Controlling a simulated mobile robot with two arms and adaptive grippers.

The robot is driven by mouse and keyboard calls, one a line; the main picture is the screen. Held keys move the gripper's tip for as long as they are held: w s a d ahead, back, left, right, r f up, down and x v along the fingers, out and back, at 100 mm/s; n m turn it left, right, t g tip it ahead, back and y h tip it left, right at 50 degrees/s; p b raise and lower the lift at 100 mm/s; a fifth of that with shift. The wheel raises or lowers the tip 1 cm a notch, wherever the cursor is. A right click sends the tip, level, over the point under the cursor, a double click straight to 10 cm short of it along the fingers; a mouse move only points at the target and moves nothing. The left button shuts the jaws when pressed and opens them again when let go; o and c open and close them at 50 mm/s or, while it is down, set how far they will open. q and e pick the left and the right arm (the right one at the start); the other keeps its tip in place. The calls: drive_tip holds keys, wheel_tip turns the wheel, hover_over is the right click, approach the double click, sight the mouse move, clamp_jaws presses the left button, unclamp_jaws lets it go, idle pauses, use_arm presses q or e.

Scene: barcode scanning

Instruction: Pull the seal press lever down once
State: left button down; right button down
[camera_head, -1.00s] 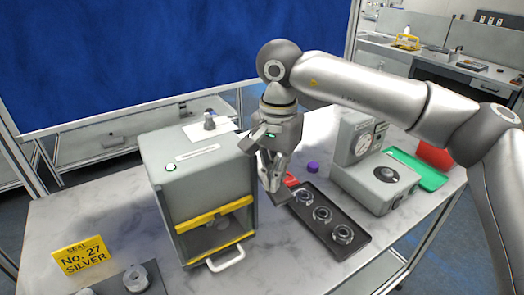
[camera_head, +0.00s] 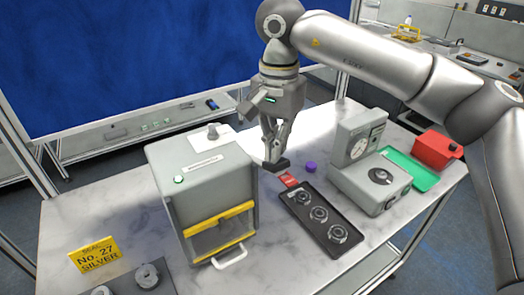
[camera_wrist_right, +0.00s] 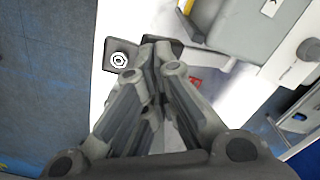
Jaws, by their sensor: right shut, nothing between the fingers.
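A grey box-shaped machine (camera_head: 205,178) stands on the table left of my right gripper. In the right wrist view the fingers (camera_wrist_right: 160,50) meet. My left gripper is out of view.
A black tray (camera_head: 345,257) holds rings, with a red tag (camera_head: 289,180) and purple cap (camera_head: 310,167) near it. A grey dial machine (camera_head: 368,178), green tray (camera_head: 424,179) and red box (camera_head: 437,145) stand right.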

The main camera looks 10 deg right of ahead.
drive_tip(key=shift+r, duration=0.35)
drive_tip(key=shift+r+p, duration=1.4)
drive_tip(key=shift+r, duration=0.6)
drive_tip(key=shift+f, duration=0.1)
